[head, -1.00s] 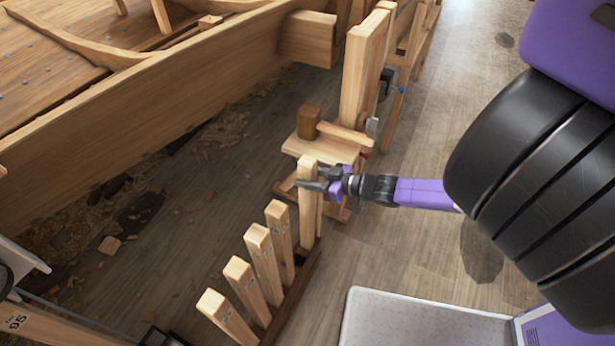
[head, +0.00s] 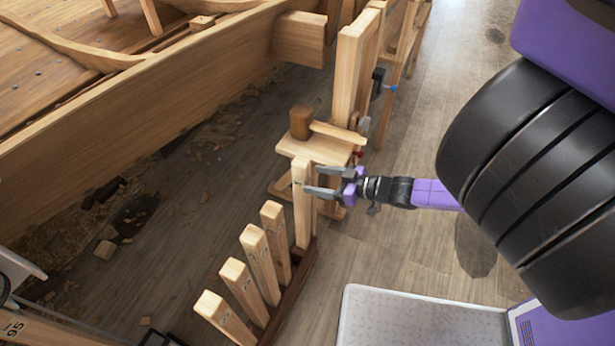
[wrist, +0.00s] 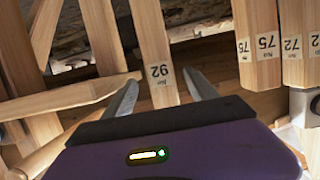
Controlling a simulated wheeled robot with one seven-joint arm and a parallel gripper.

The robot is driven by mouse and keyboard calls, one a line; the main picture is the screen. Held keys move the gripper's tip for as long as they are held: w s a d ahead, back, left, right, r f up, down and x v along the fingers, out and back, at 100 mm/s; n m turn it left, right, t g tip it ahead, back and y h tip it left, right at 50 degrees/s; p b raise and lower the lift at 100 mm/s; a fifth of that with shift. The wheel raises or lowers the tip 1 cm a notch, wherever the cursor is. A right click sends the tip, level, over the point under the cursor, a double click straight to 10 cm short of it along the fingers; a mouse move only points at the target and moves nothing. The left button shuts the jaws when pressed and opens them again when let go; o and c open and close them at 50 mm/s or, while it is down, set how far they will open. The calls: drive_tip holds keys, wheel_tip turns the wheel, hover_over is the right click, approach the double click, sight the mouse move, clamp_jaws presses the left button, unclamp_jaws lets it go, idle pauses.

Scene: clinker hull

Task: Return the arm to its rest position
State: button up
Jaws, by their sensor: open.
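My gripper (head: 322,183) is open and empty at the end of my purple and black arm, which reaches in from the right. Its fingers point left toward the tallest upright wooden stave (head: 302,205) at the back end of a row. In the wrist view, my gripper (wrist: 165,98) shows both fingers apart, with a stave labelled 92 (wrist: 155,50) seen between and beyond them. I cannot tell whether a finger touches it.
Several staves (head: 263,262) stand in a dark rack (head: 300,280) on the floor. A small wooden stool with a mallet (head: 300,122) stands behind. The wooden hull (head: 130,120) fills the left. A grey tray (head: 420,318) lies front right. Open floor (head: 425,130) extends at the back right.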

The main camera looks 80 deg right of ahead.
drive_tip(key=shift+v, duration=0.95)
drive_tip(key=shift+a+r, duration=0.1)
drive_tip(key=s+a+r+n+y+p, duration=0.1)
drive_tip(key=a+r+p, duration=0.2)
drive_tip(key=a+r, duration=0.3)
drive_tip(key=s+a+r+n+y+p, duration=0.1)
drive_tip(key=a+r, duration=0.5)
drive_tip(key=a, duration=0.9)
drive_tip(key=s+a+r+n+y+p, duration=0.1)
drive_tip(key=a+r+p, duration=0.4)
drive_tip(key=a, duration=0.5)
wheel_tip(320, 180, up, 2)
drive_tip(key=shift+s+a+r+y+p, duration=0.15)
drive_tip(key=shift+s+a+y+p, duration=0.15)
drive_tip(key=shift+s, duration=0.35)
drive_tip(key=shift+t, duration=0.3)
drive_tip(key=a+r, duration=0.2)
drive_tip(key=r, duration=0.1)
drive_tip(key=w+a+r+p, duration=0.1)
drive_tip(key=a+r, duration=0.1)
drive_tip(key=r, duration=0.1)
drive_tip(key=a+r+p, duration=0.1)
drive_tip(key=a+r, duration=0.1)
drive_tip(key=r, duration=0.1)
drive_tip(key=shift+w+a+r, duration=0.1)
drive_tip(key=shift+w+r, duration=0.1)
drive_tip(key=shift+r, duration=0.15)
drive_tip(key=shift+c, duration=0.3)
